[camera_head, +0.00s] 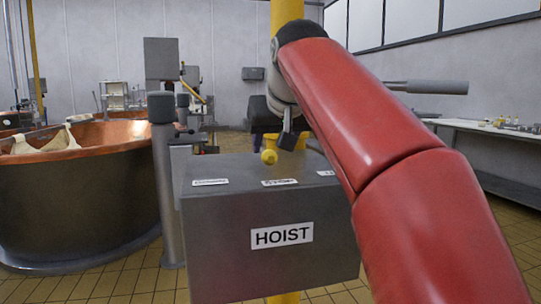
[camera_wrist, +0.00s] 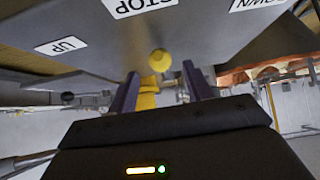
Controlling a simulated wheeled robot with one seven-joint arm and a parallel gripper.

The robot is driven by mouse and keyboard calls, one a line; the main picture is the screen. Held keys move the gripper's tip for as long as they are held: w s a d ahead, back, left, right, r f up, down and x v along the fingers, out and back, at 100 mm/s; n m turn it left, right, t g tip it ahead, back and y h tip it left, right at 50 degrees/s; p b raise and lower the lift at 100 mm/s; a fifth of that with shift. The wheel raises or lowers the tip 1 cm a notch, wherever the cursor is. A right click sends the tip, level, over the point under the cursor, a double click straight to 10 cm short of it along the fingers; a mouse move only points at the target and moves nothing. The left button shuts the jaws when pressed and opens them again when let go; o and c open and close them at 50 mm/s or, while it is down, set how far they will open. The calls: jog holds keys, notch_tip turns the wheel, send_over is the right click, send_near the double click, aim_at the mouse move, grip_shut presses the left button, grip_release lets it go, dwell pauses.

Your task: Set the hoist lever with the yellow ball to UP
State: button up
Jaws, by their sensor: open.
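The hoist box (camera_head: 270,240) is a grey case marked HOIST. Its lever's yellow ball (camera_head: 269,156) stands above the top, behind the middle label. In the wrist view the yellow ball (camera_wrist: 160,60) is beside the STOP label (camera_wrist: 140,6), with the UP label (camera_wrist: 62,46) to the left and the DOWN label (camera_wrist: 258,4) to the right. My gripper (camera_head: 284,140) is above and close to the ball. In the wrist view my gripper (camera_wrist: 160,76) is open, and the ball appears between the fingertips. I cannot tell whether they touch it. The lever's rod is hidden.
A large copper vat (camera_head: 75,190) stands left of the box, with a grey post (camera_head: 164,180) between them. A yellow column (camera_head: 286,12) rises behind my arm. A white-topped bench (camera_head: 490,128) runs along the right wall. Tiled floor is open at the lower right.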

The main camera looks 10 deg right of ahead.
aim_at(271, 153)
jog(key=x, duration=0.4)
jog(key=shift+f, duration=0.1)
grip_shut()
